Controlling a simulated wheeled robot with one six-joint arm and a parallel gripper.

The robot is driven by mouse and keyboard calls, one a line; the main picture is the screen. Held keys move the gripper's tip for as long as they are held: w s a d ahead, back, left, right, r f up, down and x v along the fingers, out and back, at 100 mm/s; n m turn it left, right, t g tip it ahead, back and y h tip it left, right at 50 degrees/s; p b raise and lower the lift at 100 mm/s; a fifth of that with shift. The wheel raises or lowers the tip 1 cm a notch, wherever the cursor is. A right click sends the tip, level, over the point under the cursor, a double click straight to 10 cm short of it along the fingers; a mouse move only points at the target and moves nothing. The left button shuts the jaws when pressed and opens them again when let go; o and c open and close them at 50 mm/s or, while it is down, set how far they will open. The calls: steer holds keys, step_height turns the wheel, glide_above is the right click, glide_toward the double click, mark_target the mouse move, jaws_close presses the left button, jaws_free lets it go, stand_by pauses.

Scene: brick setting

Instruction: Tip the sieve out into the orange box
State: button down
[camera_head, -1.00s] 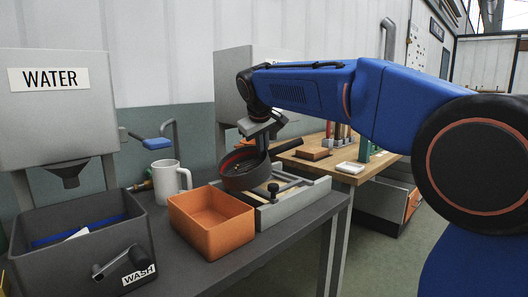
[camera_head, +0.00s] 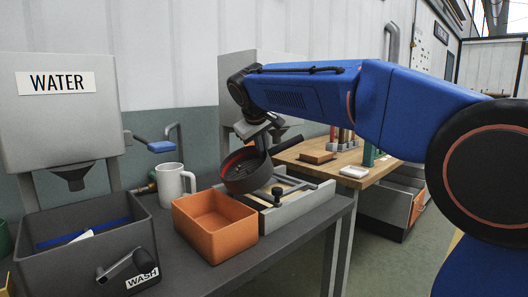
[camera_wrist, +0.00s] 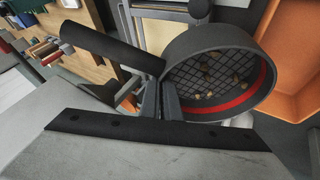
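The sieve (camera_head: 244,176) is a dark round pan with a red band inside and a mesh bottom. In the wrist view the sieve (camera_wrist: 212,82) holds several small tan lumps on its mesh. My gripper (camera_head: 262,146) is shut on the sieve's rim; the wrist view shows the fingers (camera_wrist: 160,100) pinching its wall. The sieve is held slightly tilted above the grey frame, just right of the orange box. The orange box (camera_head: 214,240) stands on the dark bench and looks empty. Part of the box (camera_wrist: 292,50) shows at the right of the wrist view.
A grey frame with a knob (camera_head: 290,212) sits right of the box. A white mug (camera_head: 174,184) stands behind the box. A dark WASH bin (camera_head: 60,268) with a crank is at left. A WATER tank (camera_head: 55,110) stands behind. A wooden table (camera_head: 345,166) is at right.

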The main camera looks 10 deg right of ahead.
steer(key=shift+s+a+r, duration=0.15)
steer(key=shift+s+a, duration=0.15)
steer(key=shift+a, duration=0.1)
steer(key=shift+s+a+t+h, duration=0.15)
steer(key=shift+a+t+h, duration=0.15)
steer(key=shift+h, duration=0.1)
steer(key=shift+s+a+r, duration=0.15)
steer(key=shift+s+a, duration=0.15)
steer(key=shift+a, duration=0.15)
steer(key=shift+s+a+h, duration=0.1)
steer(key=shift+h, duration=0.3)
steer(key=shift+a+r+t, duration=0.1)
steer(key=shift+r+t, duration=0.05)
steer(key=shift+t, duration=0.15)
steer(key=shift+s+a+r+n+t+h, duration=0.3)
steer(key=shift+s+a+r+t+h, duration=0.2)
steer(key=shift+a+r, duration=0.25)
steer(key=shift+s+a+r+n+t+h, duration=0.3)
steer(key=shift+s+a+r+t+h, duration=0.15)
steer(key=shift+a+r, duration=0.25)
steer(key=shift+s+a+h, duration=0.25)
steer(key=shift+h, duration=0.1)
steer(key=shift+s+a+t, duration=0.15)
steer(key=shift+a+t, duration=0.1)
steer(key=shift+t, duration=0.1)
steer(key=shift+s+a+t+h, duration=0.25)
steer(key=shift+a+t+h, duration=0.05)
steer(key=shift+a+h, duration=0.1)
